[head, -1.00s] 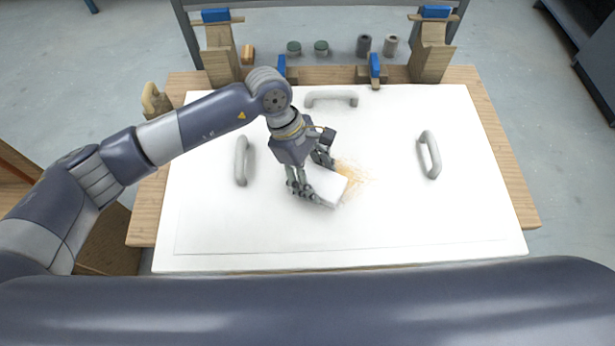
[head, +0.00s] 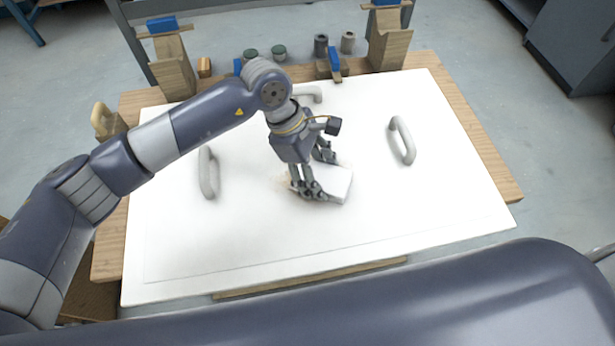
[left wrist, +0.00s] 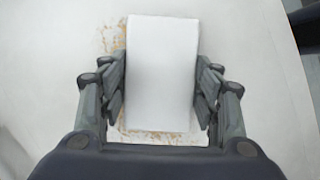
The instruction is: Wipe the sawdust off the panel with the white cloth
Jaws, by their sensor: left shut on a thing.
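The white cloth (head: 338,184) is a block-like white pad on the white panel (head: 430,205), right of the panel's middle. My left gripper (head: 327,178) is shut on the cloth, its fingers along two opposite sides. In the left wrist view the cloth (left wrist: 161,75) stands between both fingers, flat against or just over the panel; I cannot tell which. Thin tan sawdust (left wrist: 108,38) shows beside its upper left and along its lower edge. In the head view only a faint trace of sawdust (head: 283,184) shows left of the gripper. My right gripper is out of view.
Grey handles rise from the panel at left (head: 208,173), right (head: 402,141) and back (head: 309,95). Wooden blocks with blue clamps (head: 335,62) and several small cylinders (head: 321,44) stand along the back. The panel's front and right are clear.

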